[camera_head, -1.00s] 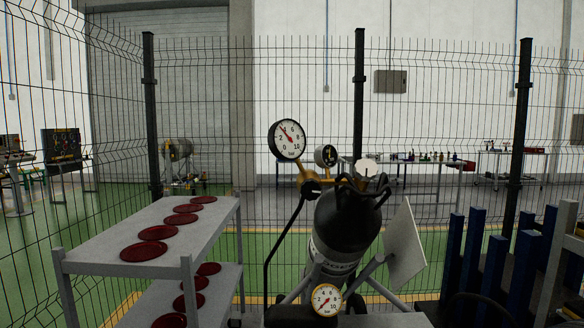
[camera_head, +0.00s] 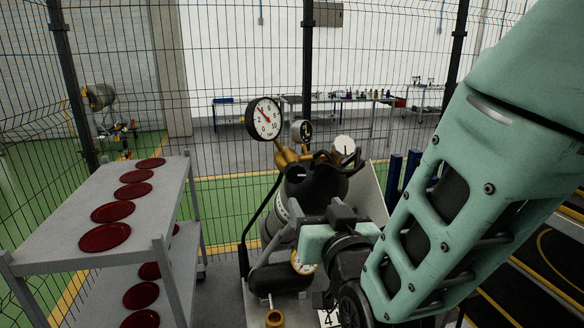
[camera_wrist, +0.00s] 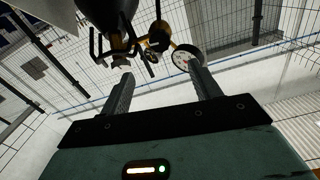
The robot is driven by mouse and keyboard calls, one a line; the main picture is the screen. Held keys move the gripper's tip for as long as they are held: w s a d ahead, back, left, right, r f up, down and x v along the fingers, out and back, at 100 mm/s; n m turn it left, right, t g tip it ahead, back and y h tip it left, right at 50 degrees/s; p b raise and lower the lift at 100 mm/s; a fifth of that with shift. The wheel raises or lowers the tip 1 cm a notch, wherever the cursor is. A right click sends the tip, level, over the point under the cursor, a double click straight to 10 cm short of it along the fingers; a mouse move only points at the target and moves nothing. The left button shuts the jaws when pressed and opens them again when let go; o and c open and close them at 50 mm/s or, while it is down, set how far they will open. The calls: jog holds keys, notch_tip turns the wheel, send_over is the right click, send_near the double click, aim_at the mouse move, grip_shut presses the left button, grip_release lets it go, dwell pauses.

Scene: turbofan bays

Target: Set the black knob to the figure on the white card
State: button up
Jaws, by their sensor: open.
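The black knob (camera_head: 300,174), with a pale mark on its face, sits on the brass fittings below the large white gauge (camera_head: 264,119). A white card (camera_head: 328,319) at the bottom edge of the head view shows a figure that looks like 4; it is partly cut off and covered. My gripper (camera_head: 327,214) is in front of the dark cylinder, below and right of the knob, apart from it in the picture. In the wrist view my gripper (camera_wrist: 161,86) has its fingers spread with nothing between them. I cannot pick out the knob there.
A small dark gauge (camera_head: 301,131) and a white disc (camera_head: 345,147) stand above the dark cylinder (camera_head: 318,188). A yellow-rimmed gauge (camera_head: 304,263) is partly hidden by my gripper. A grey shelf cart (camera_head: 70,228) with red discs stands left. Mesh fencing runs behind.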

aim_at(297, 175)
jog(key=p+x, duration=0.6)
jog(key=x, duration=0.8)
jog(key=shift+w, duration=0.2)
jog(key=shift+w+a+f, duration=0.1)
jog(key=shift+w+a, duration=0.05)
jog(key=shift+w, duration=0.35)
jog(key=c, duration=1)
jog(key=shift+f, duration=0.1)
